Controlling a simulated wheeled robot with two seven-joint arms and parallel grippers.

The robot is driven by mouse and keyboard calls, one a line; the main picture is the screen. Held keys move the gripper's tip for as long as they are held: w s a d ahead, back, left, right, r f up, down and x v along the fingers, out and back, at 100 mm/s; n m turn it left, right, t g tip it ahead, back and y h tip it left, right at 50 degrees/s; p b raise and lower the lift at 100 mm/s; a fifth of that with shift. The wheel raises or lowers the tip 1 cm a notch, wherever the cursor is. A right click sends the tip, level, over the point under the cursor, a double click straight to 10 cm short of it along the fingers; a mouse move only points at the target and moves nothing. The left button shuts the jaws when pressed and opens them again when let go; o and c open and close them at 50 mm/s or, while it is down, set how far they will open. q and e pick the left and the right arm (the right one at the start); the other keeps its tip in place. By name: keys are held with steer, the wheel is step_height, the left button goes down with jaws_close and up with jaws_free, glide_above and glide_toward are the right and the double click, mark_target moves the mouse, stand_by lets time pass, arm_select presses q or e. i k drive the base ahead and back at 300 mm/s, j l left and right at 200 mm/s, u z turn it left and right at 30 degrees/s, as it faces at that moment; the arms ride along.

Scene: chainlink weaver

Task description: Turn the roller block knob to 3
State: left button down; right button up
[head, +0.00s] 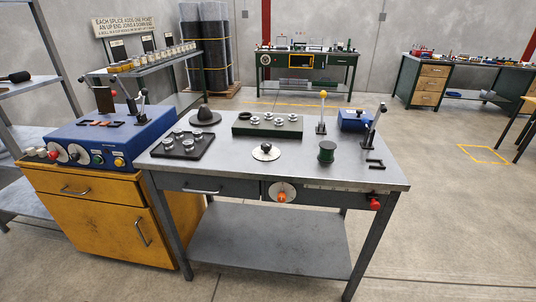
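A dark green block (246,128) with several pale round rollers on top sits toward the back of the grey workbench (222,167). In front of it, a white round dial with a dark knob (266,151) lies on the bench top. Another white dial with an orange knob (282,194) is on the bench's front face. The numbers on both dials are too small to read, and I cannot tell which one is the roller block knob. Neither of my grippers shows in the head view.
A blue machine (110,137) with dials and levers stands on a yellow cabinet (91,207) at left. The bench also holds a black tray (183,150), a green spool (326,151) and upright levers (322,112). A red knob (375,204) is at front right. Floor at right is clear.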

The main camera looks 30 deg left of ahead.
mark_target(266, 146)
steer(key=i+j+z, duration=0.1)
steer(key=j+z, duration=0.15)
steer(key=j, duration=0.35)
steer(key=j+z, duration=0.25)
steer(key=j, duration=0.4)
steer(key=i, duration=0.05)
